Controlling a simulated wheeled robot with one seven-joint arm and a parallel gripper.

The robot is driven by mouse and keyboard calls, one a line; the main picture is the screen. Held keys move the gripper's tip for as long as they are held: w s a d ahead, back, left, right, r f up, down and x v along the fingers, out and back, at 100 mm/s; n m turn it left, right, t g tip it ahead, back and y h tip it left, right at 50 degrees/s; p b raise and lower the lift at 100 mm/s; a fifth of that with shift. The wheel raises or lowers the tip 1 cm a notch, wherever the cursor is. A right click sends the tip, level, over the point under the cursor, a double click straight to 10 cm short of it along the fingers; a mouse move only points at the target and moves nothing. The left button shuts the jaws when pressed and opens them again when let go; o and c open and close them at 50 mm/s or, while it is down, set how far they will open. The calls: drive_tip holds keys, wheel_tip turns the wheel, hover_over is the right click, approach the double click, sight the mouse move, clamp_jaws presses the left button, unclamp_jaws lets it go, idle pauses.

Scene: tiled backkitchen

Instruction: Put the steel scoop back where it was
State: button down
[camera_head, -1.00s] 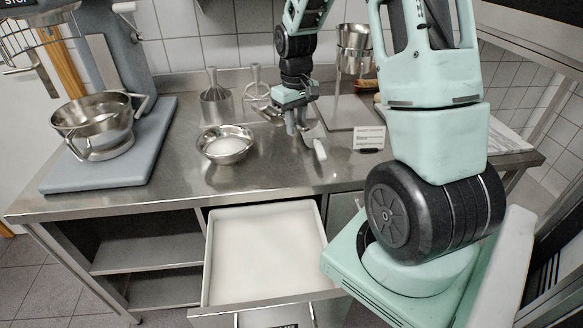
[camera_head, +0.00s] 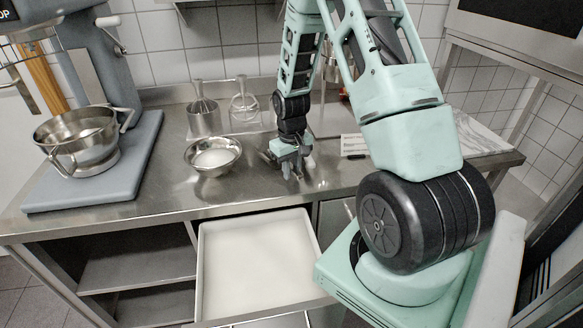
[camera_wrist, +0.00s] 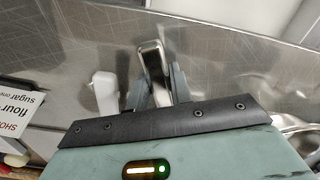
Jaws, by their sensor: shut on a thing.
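My gripper (camera_head: 291,174) is low over the steel counter, right of the small bowl. The rest of the scoop is hidden behind the gripper body. I cannot tell whether the scoop touches the counter. A white handle-like piece (camera_wrist: 105,90) is just left of the fingers in the wrist view.
A steel bowl of white powder (camera_head: 213,157) stands left of my gripper. An open drawer (camera_head: 207,250) with white contents juts out below the counter. A mixer bowl (camera_head: 78,140) stands far left.

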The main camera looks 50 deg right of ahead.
drive_tip(key=shift+f, duration=0.15)
drive_tip(key=c, duration=1.3)
unclamp_jaws()
drive_tip(key=shift+o, duration=0.2)
